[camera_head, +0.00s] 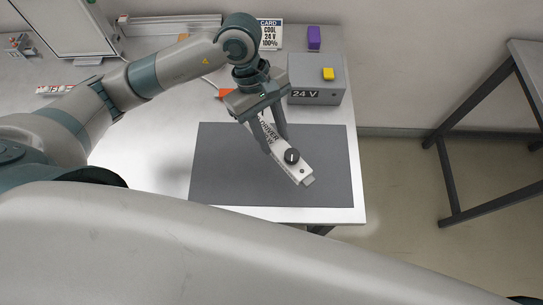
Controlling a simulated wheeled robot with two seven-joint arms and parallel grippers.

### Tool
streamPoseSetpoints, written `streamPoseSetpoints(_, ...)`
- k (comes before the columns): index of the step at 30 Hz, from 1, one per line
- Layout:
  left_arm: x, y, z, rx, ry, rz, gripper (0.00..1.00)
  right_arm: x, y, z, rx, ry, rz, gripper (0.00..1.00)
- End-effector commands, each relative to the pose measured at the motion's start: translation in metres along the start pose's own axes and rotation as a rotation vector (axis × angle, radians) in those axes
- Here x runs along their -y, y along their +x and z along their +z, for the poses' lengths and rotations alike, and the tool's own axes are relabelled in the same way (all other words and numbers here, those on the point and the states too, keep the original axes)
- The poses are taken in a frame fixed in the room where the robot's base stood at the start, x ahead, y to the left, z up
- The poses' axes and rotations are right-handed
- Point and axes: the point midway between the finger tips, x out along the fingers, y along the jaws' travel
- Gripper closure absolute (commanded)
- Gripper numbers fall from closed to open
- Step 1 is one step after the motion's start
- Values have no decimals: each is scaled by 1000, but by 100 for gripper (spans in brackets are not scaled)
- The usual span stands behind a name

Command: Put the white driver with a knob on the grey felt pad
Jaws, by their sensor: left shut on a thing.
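The white driver (298,171) is a long light-coloured box with a dark round knob and lettering reading "DRIVER". It lies at a slant over the grey felt pad (225,165), a dark rectangle at the table's front. My left gripper (277,145) is shut on the driver, its fingers on either side of the body. The gripper hides part of the driver's upper end. I cannot tell whether the driver touches the pad or hangs a little above it. My right gripper is not in view.
A grey box marked "24 V" (316,82) with a yellow block (328,74) on top stands behind the pad. A card sign (270,35), a purple block (314,38) and an orange item (226,94) are at the back. The table's right edge is close to the pad.

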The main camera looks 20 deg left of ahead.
Motion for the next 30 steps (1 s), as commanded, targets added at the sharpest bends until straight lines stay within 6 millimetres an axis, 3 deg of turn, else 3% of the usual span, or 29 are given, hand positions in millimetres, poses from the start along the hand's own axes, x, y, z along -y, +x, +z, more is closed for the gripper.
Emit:
streamPoseSetpoints(3,2,2,23,6,-168,72,96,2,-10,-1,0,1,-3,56)
streamPoseSetpoints(13,2,2,68,4,-618,260,96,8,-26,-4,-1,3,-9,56)
streamPoseSetpoints(21,3,-2,81,1,-793,330,96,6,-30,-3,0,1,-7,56)
streamPoseSetpoints(30,3,-2,81,-1,-805,334,96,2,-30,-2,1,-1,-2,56)
